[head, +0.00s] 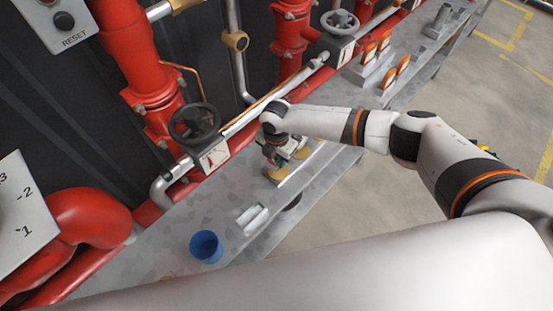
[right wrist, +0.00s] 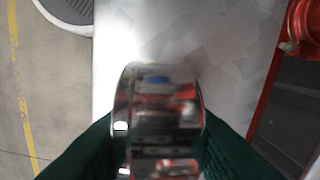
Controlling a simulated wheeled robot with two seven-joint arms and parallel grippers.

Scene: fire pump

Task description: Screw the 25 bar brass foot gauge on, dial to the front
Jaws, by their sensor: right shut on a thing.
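My right gripper (head: 283,150) is low over the steel bench in the head view. Its dark green fingers also show in the right wrist view (right wrist: 158,128), shut on a shiny, round metal-cased thing, apparently a gauge (right wrist: 157,105), seen edge-on. Its dial face, print and foot cannot be made out, so I cannot tell if it is the 25 bar brass foot one. Brass-coloured parts (head: 276,173) show just under the gripper in the head view, partly hidden by it. I cannot tell whether the held thing touches the bench. My left gripper is not in view.
The galvanised bench (head: 325,172) runs along red pipework (head: 150,85) with a black handwheel valve (head: 194,123). A blue cup (head: 205,247) and a pale block (head: 251,218) stand nearer. A rack with orange-edged discs (head: 378,62) stands farther along. Bench between cup and block is clear.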

